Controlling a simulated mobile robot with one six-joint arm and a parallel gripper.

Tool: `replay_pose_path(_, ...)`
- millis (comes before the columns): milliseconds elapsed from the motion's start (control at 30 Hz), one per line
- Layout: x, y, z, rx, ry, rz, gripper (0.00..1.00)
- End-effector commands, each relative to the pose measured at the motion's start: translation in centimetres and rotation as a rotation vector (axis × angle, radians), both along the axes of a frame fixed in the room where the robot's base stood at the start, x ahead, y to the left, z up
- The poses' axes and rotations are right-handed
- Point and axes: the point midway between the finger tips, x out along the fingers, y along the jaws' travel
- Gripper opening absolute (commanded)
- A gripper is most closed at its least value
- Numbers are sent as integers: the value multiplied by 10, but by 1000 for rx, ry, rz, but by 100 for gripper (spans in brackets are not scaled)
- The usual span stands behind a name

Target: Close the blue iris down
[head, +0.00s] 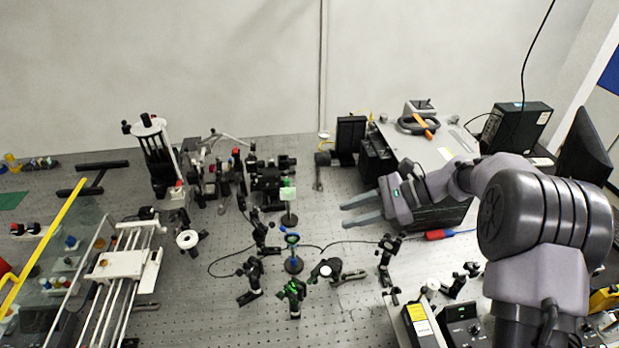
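My gripper (345,214) is to the right of the iris and appears higher in the picture, pointing left. Its two grey fingers are apart with nothing between them. The gripper does not touch the iris.
A green-topped post (288,194) stands behind the iris, and a green-marked mount (292,291) stands in front. A dark mount (261,232) is to the left, and a round white-faced part (326,270) is to the right. A thin cable (340,243) runs near the iris.

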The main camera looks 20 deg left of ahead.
Motion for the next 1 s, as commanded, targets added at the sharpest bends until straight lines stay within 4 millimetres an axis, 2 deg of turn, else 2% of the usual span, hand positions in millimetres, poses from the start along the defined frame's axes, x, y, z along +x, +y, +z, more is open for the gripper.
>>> replay_pose_path(100, 13, 16, -19, 71, 111, -29, 34)
replay_pose_path(267, 16, 25, -33, 103, 155, -42, 34)
replay_pose_path(367, 11, 39, -40, 102, 156, -39, 34)
replay_pose_path(800, -18, 132, -80, 99, 155, -39, 34)
replay_pose_path(1000, -27, 163, -94, 99, 153, -40, 34)
